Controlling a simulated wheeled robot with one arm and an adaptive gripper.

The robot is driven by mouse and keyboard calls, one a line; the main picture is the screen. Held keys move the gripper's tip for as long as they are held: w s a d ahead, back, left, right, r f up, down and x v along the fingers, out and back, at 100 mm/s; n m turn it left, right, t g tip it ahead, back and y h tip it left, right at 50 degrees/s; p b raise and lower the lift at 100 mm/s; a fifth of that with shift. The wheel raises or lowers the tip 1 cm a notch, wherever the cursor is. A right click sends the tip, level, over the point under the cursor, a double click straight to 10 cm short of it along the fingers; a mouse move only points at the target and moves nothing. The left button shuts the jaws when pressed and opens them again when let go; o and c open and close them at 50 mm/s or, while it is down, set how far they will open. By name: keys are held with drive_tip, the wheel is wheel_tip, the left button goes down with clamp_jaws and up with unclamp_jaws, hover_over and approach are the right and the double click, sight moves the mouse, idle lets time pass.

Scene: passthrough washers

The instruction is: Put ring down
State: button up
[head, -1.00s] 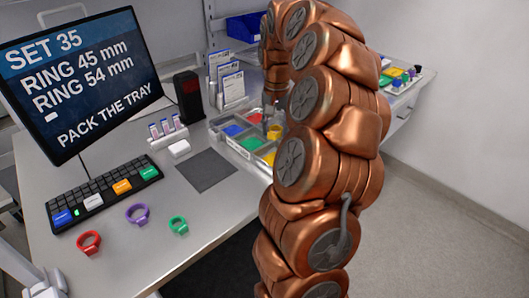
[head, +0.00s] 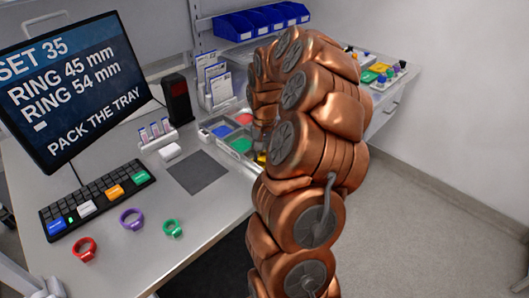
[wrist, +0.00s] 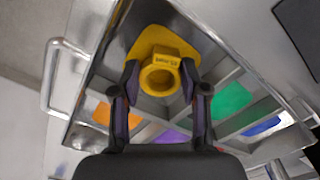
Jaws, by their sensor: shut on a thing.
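A yellow ring (wrist: 160,74) with a small printed label block is between the two fingers of my gripper (wrist: 161,80) in the wrist view. The gripper is shut on it. Behind the ring is the yellow-floored compartment (wrist: 190,38) of a grey divided tray (wrist: 217,78). I cannot tell whether the ring touches the compartment floor. In the head view the tray (head: 222,150) stands on the bench, partly hidden by my arm, which also hides my gripper and the held ring. Red (head: 84,249), purple (head: 132,219) and green (head: 172,228) rings lie at the bench's front.
Other tray compartments are orange (wrist: 102,113), purple (wrist: 172,136), green (wrist: 232,98) and blue (wrist: 262,126). A keyboard (head: 98,203), a monitor (head: 75,85) and a dark mat (head: 198,173) are on the bench. Blue bins (head: 262,22) are at the back.

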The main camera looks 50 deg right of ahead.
drive_tip(key=shift+f, duration=0.2)
drive_tip(key=o, duration=0.9)
drive_tip(key=shift+c, duration=0.2)
drive_tip(key=shift+r, duration=0.2)
wheel_tip(320, 180, up, 12)
drive_tip(key=b, duration=0.3)
drive_tip(key=shift+b, duration=0.3)
